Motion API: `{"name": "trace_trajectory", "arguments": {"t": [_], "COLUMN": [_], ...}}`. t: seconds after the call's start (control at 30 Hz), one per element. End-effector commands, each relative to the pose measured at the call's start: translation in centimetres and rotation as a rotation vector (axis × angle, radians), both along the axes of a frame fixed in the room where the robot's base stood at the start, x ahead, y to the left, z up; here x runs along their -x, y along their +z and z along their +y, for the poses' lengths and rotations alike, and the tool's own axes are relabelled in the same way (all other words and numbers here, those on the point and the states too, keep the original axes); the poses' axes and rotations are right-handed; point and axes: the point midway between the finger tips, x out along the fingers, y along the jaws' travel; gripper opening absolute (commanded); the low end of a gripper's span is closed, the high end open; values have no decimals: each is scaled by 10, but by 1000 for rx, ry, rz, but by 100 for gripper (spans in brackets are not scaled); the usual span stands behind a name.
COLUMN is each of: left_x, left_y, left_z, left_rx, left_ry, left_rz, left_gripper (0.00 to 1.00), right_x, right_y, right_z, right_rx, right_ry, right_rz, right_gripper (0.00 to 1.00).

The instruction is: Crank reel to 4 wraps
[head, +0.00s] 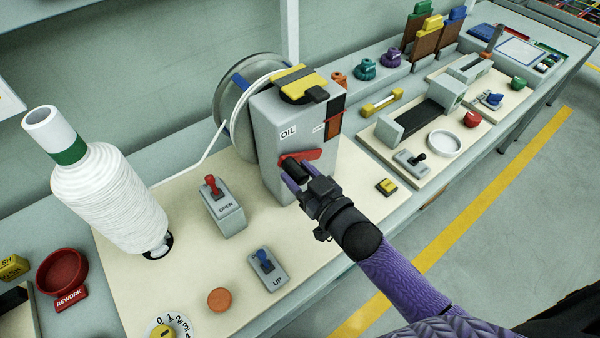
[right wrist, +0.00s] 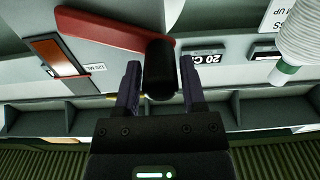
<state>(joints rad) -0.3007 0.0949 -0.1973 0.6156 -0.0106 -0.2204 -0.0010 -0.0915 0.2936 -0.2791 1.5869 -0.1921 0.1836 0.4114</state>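The reel (head: 226,106) stands behind a grey OIL housing (head: 268,122), and a white line runs from it toward the big white spool (head: 112,195) on the left. A red crank arm (head: 311,155) with a black handle (head: 291,167) is on the housing's front. The red arm (right wrist: 105,30) and black handle (right wrist: 159,70) also show in the right wrist view. My right gripper (head: 290,181) is at the handle, its purple fingers (right wrist: 160,85) on either side with small gaps visible. The wrap count on the reel cannot be read. My left gripper is not in view.
Near the housing are a red OPEN lever (head: 212,185), a blue UP switch (head: 264,262), an orange button (head: 219,299) and a numbered dial (head: 163,331). A red REWORK dish (head: 62,272) is at left. A board with a white dish (head: 444,144) lies right.

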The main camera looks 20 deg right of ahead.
Motion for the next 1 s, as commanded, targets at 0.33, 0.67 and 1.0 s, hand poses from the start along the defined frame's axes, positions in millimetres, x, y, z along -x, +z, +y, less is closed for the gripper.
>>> {"name": "trace_trajectory", "arguments": {"t": [0.33,0.67,1.0], "left_x": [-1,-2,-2], "left_y": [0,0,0], "left_z": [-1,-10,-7], "left_rx": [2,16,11], "left_ry": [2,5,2], "left_rz": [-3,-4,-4], "left_gripper": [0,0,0], "right_x": [0,0,0], "right_y": [0,0,0], "right_z": [0,0,0], "right_rx": [0,0,0], "right_ry": [0,0,0], "right_rz": [0,0,1], "right_gripper": [0,0,0]}}
